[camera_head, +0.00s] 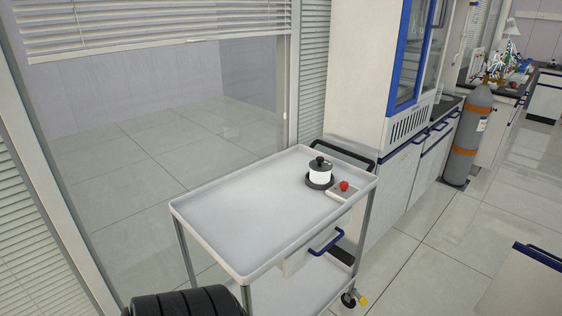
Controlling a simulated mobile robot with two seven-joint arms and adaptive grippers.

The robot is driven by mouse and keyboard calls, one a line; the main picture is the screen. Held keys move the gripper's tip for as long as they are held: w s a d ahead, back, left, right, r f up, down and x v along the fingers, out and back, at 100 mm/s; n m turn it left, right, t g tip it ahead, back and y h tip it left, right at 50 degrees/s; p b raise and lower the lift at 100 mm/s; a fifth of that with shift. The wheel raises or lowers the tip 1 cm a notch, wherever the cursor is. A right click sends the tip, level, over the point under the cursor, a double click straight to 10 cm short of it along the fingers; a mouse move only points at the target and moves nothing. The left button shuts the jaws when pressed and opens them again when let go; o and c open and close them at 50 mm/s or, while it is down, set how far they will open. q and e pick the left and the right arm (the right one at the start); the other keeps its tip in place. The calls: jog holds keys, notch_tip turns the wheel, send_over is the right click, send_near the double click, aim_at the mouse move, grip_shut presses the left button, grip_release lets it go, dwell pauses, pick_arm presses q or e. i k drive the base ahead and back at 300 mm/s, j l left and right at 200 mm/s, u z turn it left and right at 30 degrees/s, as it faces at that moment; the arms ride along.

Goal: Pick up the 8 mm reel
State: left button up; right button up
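No reel marked 8 mm can be read in the head view. A small white cylinder with a black top (320,170) stands upright on a dark round base on the top tray of a white cart (240,208); I cannot tell if it is a reel. Black ribbed rounded shapes (188,302) show at the bottom edge, cut off by the frame; I cannot tell what they are. Neither of my grippers is in view.
A small box with a red knob (344,187) sits beside the white cylinder. The rest of the tray is bare. A glass partition stands behind the cart, a fume cabinet (365,80) behind right, a grey gas cylinder (468,135) farther right. Tiled floor right of the cart is open.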

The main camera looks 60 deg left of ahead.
aim_at(321, 167)
jog(key=u, duration=1.75)
jog(key=i+l, duration=0.2)
jog(key=l, duration=0.15)
jog(key=i+l+u, duration=0.15)
jog(key=l, duration=0.2)
jog(key=i+l, duration=0.2)
jog(key=l, duration=0.15)
